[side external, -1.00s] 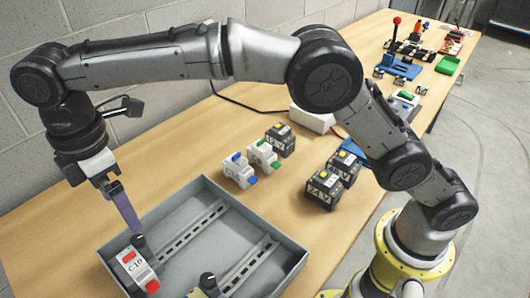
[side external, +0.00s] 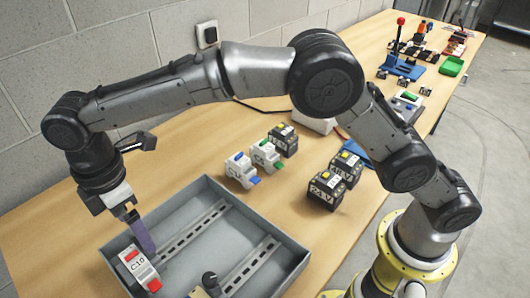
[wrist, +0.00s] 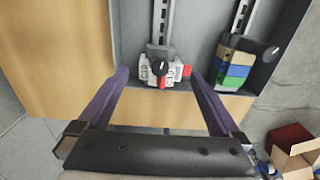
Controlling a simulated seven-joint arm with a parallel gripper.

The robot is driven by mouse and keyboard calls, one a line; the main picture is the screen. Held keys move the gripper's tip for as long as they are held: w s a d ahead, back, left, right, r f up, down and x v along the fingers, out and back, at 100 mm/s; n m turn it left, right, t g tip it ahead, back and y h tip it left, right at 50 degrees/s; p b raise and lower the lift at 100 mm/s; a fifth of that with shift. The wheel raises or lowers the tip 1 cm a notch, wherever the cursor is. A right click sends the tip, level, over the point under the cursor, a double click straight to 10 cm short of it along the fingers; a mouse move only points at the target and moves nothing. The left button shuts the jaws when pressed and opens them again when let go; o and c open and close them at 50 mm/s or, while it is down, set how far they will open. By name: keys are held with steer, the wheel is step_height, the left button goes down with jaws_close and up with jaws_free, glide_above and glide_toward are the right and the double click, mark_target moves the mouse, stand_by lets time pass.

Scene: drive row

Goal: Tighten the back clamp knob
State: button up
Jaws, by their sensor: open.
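The back clamp knob (wrist: 162,58) is dark and sits at the end of the back rail, in the wrist view beside a white C10 module (wrist: 144,72) with red parts. In the side view the C10 module (side external: 138,270) shows at the tray's left, and the purple finger hides the knob. My gripper (wrist: 160,74) is open and empty. Its two purple fingers stand on either side of the knob and module in the wrist view, apart from both. In the side view my gripper (side external: 144,240) is low over the tray's left end.
A grey tray (side external: 283,272) holds two slotted rails. The front rail has its own dark knob (side external: 210,280), with yellow, green and blue blocks (wrist: 233,68) beside it. White modules (side external: 240,170) and black 24 V blocks (side external: 327,190) stand on the wooden table behind the tray.

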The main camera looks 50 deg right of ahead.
steer(key=shift+n, duration=0.6)
steer(key=shift+f, duration=0.1)
steer(key=shift+f, duration=1.1)
steer(key=c, duration=1.6)
